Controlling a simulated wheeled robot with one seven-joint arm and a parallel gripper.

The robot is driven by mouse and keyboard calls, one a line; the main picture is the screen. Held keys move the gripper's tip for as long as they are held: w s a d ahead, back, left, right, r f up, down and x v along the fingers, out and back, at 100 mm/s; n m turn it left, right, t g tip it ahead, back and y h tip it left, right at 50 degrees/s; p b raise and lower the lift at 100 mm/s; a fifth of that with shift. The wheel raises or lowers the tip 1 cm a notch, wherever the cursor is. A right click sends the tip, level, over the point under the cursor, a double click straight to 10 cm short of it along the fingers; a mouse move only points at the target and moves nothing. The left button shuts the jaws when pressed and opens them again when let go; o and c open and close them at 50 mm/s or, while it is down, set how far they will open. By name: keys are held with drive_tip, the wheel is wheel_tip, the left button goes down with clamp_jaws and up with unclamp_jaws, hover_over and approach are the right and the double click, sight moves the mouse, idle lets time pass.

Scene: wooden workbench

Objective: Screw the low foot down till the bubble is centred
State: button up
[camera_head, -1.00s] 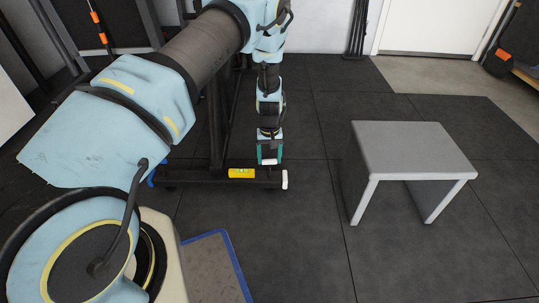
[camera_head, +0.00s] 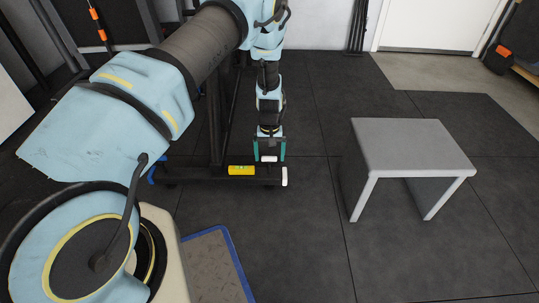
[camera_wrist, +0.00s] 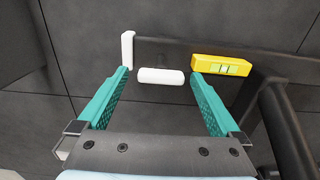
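A dark floor-level beam (camera_head: 215,175) carries a yellow spirit level (camera_head: 241,170), also in the wrist view (camera_wrist: 222,66). The level's green vial shows there, but the bubble is too small to read. A white rounded piece (camera_wrist: 160,76), probably a foot, lies between my fingertips in the wrist view, with a gap on each side. A second white piece (camera_wrist: 127,50) is at the beam's end, also in the head view (camera_head: 285,177). My gripper (camera_head: 269,155) points down at the beam, right of the level. Its teal fingers (camera_wrist: 160,74) are open and hold nothing.
A grey stool (camera_head: 415,150) stands to the right on the dark tiled floor. A blue-edged mat (camera_head: 215,262) lies at the front. An upright post (camera_head: 215,120) rises from the beam, left of my gripper. The floor between beam and stool is clear.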

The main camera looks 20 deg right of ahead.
sight(270, 157)
wheel_tip(270, 157, up, 11)
drive_tip(key=p, duration=0.3)
drive_tip(key=shift+p, duration=0.3)
drive_tip(key=shift+f, duration=0.1)
